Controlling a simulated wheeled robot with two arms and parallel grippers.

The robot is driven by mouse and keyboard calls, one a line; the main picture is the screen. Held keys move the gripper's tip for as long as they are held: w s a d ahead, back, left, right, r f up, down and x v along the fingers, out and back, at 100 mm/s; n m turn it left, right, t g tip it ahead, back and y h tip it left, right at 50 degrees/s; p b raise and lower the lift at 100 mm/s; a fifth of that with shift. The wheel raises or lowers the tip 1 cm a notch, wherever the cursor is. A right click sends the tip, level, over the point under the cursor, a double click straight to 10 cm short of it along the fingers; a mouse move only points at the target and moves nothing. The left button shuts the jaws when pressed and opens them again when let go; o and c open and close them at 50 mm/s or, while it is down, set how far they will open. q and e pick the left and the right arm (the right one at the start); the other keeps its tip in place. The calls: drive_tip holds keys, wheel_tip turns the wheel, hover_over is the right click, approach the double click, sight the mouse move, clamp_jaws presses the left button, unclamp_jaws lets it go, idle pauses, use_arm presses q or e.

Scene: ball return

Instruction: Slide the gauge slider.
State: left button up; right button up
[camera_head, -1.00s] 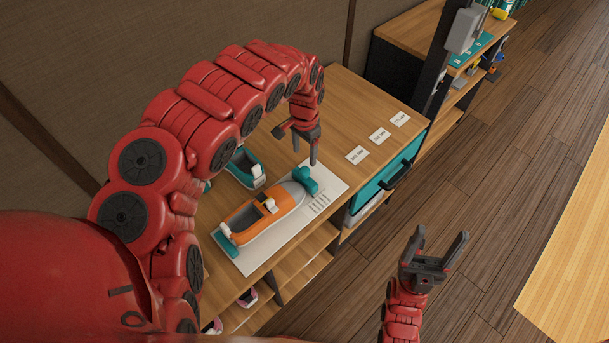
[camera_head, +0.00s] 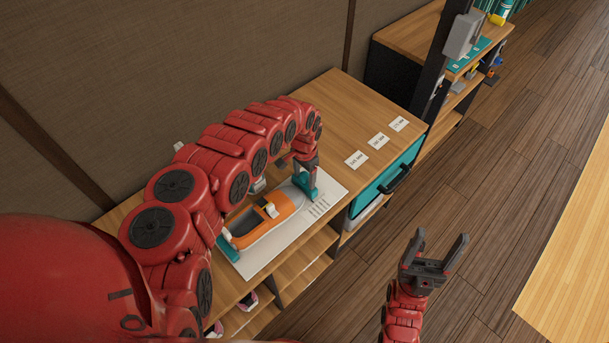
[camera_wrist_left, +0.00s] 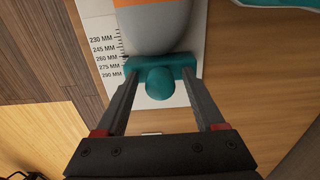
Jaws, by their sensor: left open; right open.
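The teal gauge slider (camera_head: 308,186) stands at the toe end of the white gauge sheet (camera_head: 265,258). In the left wrist view the slider (camera_wrist_left: 160,66) is a crossbar with a round knob, near the 260 and 275 mm marks and close to the shoe's grey toe. An orange and grey shoe (camera_head: 270,222) lies along the sheet. My left gripper (camera_head: 306,172) is over the slider, open, pointing down. In its wrist view the fingers (camera_wrist_left: 161,84) are on either side of the knob; contact is unclear. My right gripper (camera_head: 441,243) is open and empty, away from the bench.
The wooden bench (camera_head: 340,105) carries several white size cards (camera_head: 378,141) to the right of the sheet. A teal drawer (camera_head: 385,183) with a dark handle is below them. Another shelf unit (camera_head: 410,30) and a dark post stand behind. My left arm hides the bench's left part.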

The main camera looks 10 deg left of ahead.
use_arm(q)
clamp_jaws()
drive_tip(key=shift+w, duration=0.1)
idle(1.2)
